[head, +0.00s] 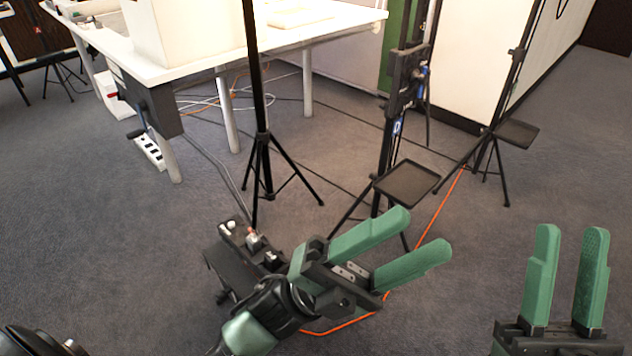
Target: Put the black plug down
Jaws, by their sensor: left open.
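My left gripper (425,232) is open, with its green fingers apart and nothing seen between them. It is above the floor near the middle of the head view. My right gripper (572,232) is at the lower right, its green fingers apart and empty. A black plug cannot be made out for certain. A dark block (234,268) with small white and dark pieces on top lies on the carpet left of my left gripper, partly hidden by my arm. A white power strip (150,152) with dark spots lies by the table leg.
A white table (200,62) stands at the upper left. A black tripod stand (264,150) and stands with small trays (407,183) (517,132) stand ahead. An orange cable (432,218) and dark cables cross the floor. Carpet at left and far right is clear.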

